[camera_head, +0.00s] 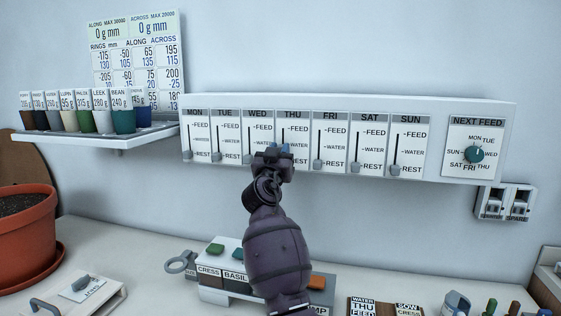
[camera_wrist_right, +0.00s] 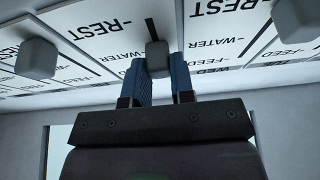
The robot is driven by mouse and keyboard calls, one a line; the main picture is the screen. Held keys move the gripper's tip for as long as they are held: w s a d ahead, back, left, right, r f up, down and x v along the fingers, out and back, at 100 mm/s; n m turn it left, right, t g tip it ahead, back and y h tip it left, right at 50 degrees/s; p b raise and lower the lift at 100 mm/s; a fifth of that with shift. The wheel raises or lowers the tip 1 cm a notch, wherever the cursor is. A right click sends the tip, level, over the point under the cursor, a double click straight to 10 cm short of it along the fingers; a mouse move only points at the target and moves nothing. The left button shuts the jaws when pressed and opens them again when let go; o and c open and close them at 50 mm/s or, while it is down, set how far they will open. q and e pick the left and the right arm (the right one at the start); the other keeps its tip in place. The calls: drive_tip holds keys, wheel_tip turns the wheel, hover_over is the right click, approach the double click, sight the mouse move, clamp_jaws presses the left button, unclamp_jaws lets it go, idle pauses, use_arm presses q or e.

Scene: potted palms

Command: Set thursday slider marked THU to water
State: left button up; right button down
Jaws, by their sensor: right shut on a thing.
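The white slider panel (camera_head: 345,105) on the wall has one column per day, MON to SUN. My right gripper (camera_head: 285,148) is at the THU column in the head view and hides its knob there. In the right wrist view, where the lettering is upside down, its blue fingers (camera_wrist_right: 162,80) are shut on the grey THU slider knob (camera_wrist_right: 157,58). The knob looks about level with the WATER mark, with empty slot towards REST. The WED knob (camera_head: 249,158) and the FRI knob (camera_head: 318,165) sit at the bottom of their slots. My left gripper is not in view.
A NEXT FEED dial (camera_head: 475,154) is at the panel's right, with small switches (camera_head: 506,203) below. A shelf of labelled pots (camera_head: 88,122) is left.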

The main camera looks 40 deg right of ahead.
drive_tip(key=shift+r, duration=0.55)
drive_tip(key=shift+f, duration=0.1)
drive_tip(key=c, duration=1)
unclamp_jaws()
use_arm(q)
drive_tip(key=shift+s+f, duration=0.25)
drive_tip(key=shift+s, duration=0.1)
use_arm(e)
drive_tip(key=shift+o, duration=0.2)
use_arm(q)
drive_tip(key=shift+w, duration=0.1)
use_arm(e)
drive_tip(key=shift+a, duration=0.1)
use_arm(q)
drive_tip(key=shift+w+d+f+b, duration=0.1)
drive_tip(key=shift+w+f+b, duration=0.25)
drive_tip(key=shift+b, duration=0.55)
use_arm(e)
drive_tip(key=v, duration=1)
drive_tip(key=shift+s+a+f, duration=0.15)
drive_tip(key=shift+s+a, duration=0.05)
drive_tip(key=shift+s, duration=0.1)
